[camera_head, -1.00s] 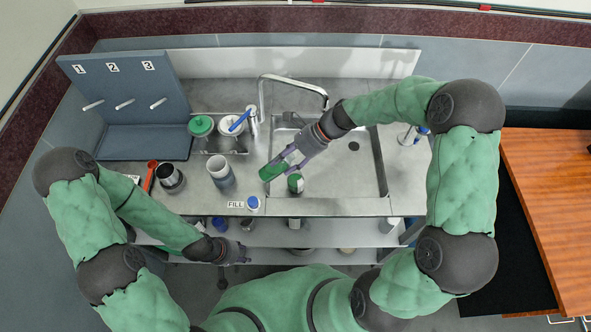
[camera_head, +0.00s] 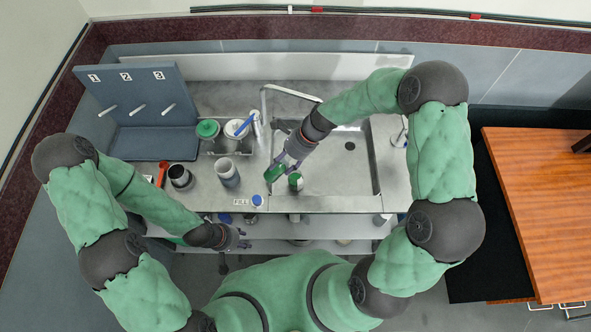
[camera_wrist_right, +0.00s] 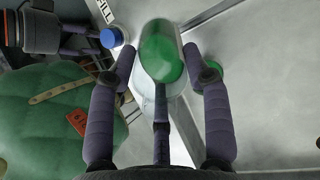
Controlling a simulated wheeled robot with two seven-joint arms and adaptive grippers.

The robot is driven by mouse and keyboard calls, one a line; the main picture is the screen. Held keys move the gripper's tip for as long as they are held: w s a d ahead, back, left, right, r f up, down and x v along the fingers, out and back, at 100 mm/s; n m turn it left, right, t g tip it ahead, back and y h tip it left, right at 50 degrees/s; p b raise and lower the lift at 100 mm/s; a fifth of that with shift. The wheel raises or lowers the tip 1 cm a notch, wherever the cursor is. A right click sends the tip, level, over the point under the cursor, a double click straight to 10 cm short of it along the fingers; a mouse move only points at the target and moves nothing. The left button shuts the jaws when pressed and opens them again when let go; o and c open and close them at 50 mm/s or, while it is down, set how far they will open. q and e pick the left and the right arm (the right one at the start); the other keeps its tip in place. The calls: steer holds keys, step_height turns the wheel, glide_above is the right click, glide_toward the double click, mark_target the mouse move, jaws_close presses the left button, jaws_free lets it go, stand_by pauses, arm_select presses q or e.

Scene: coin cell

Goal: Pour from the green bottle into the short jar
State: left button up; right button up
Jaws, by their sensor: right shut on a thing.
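My right gripper (camera_head: 286,163) is shut on the green bottle (camera_head: 275,173), over the left front of the sink. In the right wrist view, the bottle (camera_wrist_right: 160,60) lies between the fingers, with green inside a pale, clear-looking body. A blue-capped container (camera_head: 257,199) stands by the FILL label. I cannot tell which vessel is the short jar. My left gripper (camera_head: 240,236) is empty and looks open, in front of the counter.
A pale open container (camera_head: 228,172) and a steel cup (camera_head: 179,176) stand on the counter at left. Behind them are a green-lidded jar (camera_head: 208,130) and a white container with a blue handle (camera_head: 238,128). The tap (camera_head: 290,91) arches behind my right gripper. The sink's right side is clear.

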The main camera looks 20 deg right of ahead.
steer(key=shift+a+r+h+p, duration=0.35)
steer(key=shift+r+h+p, duration=0.25)
steer(key=shift+p, duration=1.35)
steer(key=a+h+p, duration=0.1)
steer(key=p, duration=0.6)
steer(key=shift+r, duration=0.15)
steer(key=shift+a+h+p, duration=0.35)
steer(key=shift+h+p, duration=0.3)
steer(key=shift+h, duration=0.05)
steer(key=shift+a+f+h+b, duration=0.3)
steer(key=shift+f+b, duration=0.1)
steer(key=shift+b, duration=0.7)
steer(key=a+h+b, duration=0.1)
steer(key=h+b, duration=0.1)
steer(key=b, duration=0.4)
steer(key=shift+a+b, duration=0.1)
steer(key=shift+b, duration=0.2)
steer(key=shift+r+p, duration=1.25)
steer(key=shift+r, duration=1.85)
steer(key=shift+s+f, duration=0.1)
